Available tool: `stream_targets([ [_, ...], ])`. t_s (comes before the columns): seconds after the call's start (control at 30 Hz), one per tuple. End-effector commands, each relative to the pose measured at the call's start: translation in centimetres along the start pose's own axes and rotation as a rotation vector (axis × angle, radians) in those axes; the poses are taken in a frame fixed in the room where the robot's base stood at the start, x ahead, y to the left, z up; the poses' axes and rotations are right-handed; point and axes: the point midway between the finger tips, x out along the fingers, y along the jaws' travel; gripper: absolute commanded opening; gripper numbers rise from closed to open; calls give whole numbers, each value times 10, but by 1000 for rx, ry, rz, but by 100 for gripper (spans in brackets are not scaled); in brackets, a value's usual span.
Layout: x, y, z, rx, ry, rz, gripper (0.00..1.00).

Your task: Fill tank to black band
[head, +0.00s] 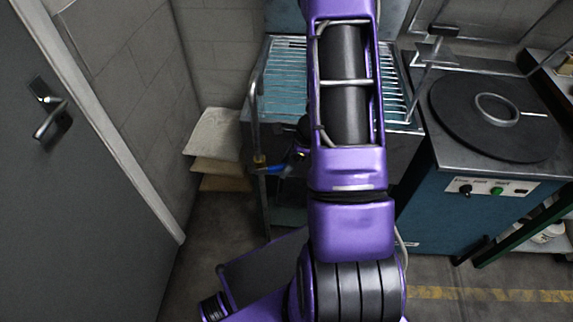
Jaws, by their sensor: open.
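A metal tank (280,122) with a wire rack (285,85) over its top stands at the back centre, partly hidden behind my purple arm. A grey pipe (254,115) runs down its left front corner to a brass valve (260,160) with a blue lever (272,169). The dark end of my gripper (299,150) shows only in part at the left edge of my arm, close to the right end of the lever. I cannot tell whether they touch. I see nothing held. No black band or clear water level is visible.
A blue machine (460,200) with a round black plate (490,112), knobs and a metal ring stands at right. Stacked tan sheets (215,135) lie left of the tank. A grey door (60,200) is at far left.

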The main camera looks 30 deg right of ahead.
Motion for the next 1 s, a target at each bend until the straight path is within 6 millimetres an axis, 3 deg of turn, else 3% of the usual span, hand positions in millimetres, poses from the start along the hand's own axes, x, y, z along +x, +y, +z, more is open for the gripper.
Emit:
stream_targets([
  [0.2, 0, 0, 0, 0, 0, 0, 55],
  [0.5, 0, 0, 0, 0, 1, 0, 1],
  [1.0, 0, 0, 0, -1, 1, 0, 0],
])
